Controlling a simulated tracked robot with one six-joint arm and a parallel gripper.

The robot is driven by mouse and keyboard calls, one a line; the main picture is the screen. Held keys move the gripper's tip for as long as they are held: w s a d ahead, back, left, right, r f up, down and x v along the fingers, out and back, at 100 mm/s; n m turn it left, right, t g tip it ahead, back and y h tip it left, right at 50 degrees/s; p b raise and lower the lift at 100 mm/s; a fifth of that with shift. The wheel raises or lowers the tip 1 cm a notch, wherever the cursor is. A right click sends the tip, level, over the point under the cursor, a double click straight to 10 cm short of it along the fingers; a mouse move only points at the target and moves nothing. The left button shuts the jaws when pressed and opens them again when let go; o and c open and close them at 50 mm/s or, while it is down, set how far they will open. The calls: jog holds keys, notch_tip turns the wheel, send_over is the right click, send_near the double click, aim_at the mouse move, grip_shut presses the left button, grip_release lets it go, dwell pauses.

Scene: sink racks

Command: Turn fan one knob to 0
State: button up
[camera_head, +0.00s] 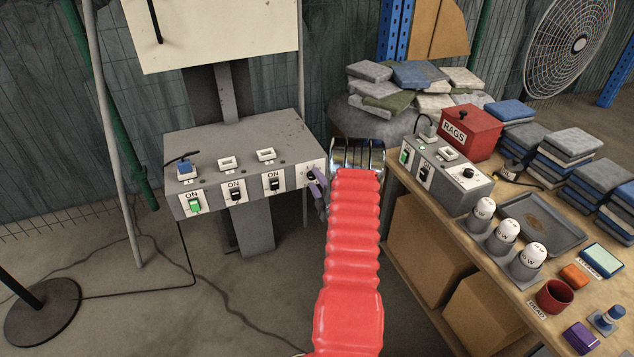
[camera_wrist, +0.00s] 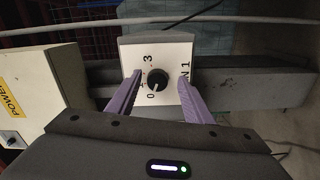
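The fan one knob (camera_wrist: 157,79) is a round black knob on a white plate on the end of a grey control box. The plate shows 3 above the knob and 0 below it; a label ending in "N 1" is partly hidden by the right finger. A small pale mark on the knob seems to point down towards 0, but it is too small to be sure. My gripper (camera_wrist: 160,76) is open, its purple fingers on either side of the knob with gaps visible. In the head view my gripper (camera_head: 318,184) is at the box's right end.
The grey control box (camera_head: 222,208) carries several switches marked ON. To the right, a wooden table (camera_head: 404,170) holds a second switch box (camera_head: 440,180), a red RAGS box (camera_head: 470,132), a tray (camera_head: 541,222) and stacked cloths. A thin pole stands left of the box.

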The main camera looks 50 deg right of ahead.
jog(key=shift+r, duration=0.1)
jog(key=v, duration=1.3)
jog(key=shift+s+a, duration=0.2)
jog(key=shift+s, duration=0.1)
dwell(0.4)
